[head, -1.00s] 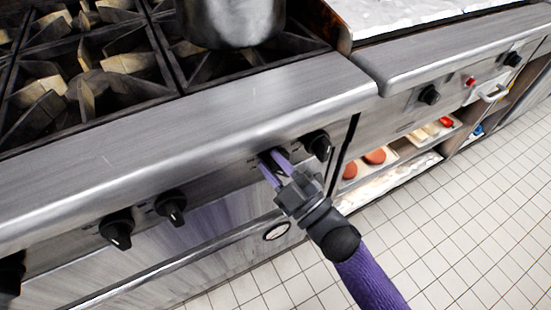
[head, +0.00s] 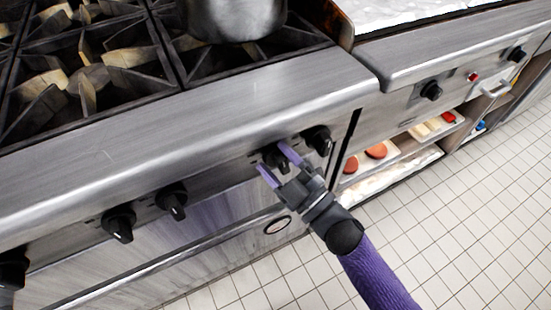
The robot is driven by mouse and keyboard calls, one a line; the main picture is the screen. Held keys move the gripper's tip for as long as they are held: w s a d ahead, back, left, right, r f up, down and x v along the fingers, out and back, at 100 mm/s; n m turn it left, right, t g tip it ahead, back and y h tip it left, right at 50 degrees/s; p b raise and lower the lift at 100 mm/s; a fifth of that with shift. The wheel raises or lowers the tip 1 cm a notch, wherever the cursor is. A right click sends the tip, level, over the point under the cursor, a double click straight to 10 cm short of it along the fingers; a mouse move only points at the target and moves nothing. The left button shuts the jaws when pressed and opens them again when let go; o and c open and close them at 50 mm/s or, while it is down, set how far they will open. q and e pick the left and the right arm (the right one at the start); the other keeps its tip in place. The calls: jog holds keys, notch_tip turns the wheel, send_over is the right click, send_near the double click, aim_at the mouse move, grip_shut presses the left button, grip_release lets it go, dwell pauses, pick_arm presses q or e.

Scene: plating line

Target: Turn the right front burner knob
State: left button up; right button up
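The stove front panel carries a row of black knobs. At its right end is a pair: the far right knob (head: 318,139) and the knob just left of it (head: 274,157). My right gripper (head: 278,164) is at that left knob of the pair. Its two purple fingers are spread apart, one to the lower left of the knob and one to its right, and partly cover it. Whether they touch the knob I cannot tell. No label shows which burner each knob serves. My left gripper is not in view.
More knobs sit to the left, including one (head: 172,201) and another (head: 119,223). A steel front ledge (head: 200,130) juts above the knobs. A metal pot (head: 233,18) stands on the right back of the grates. Tiled floor (head: 450,220) lies open at right.

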jog(key=shift+a+r, duration=0.1)
jog(key=shift+r, duration=0.05)
jog(key=shift+s+d, duration=0.2)
jog(key=shift+s, duration=0.05)
jog(key=p+v, duration=0.1)
jog(key=v, duration=0.8)
jog(key=shift+p, duration=0.4)
jog(key=shift+s+d, duration=0.1)
jog(key=shift+s, duration=0.05)
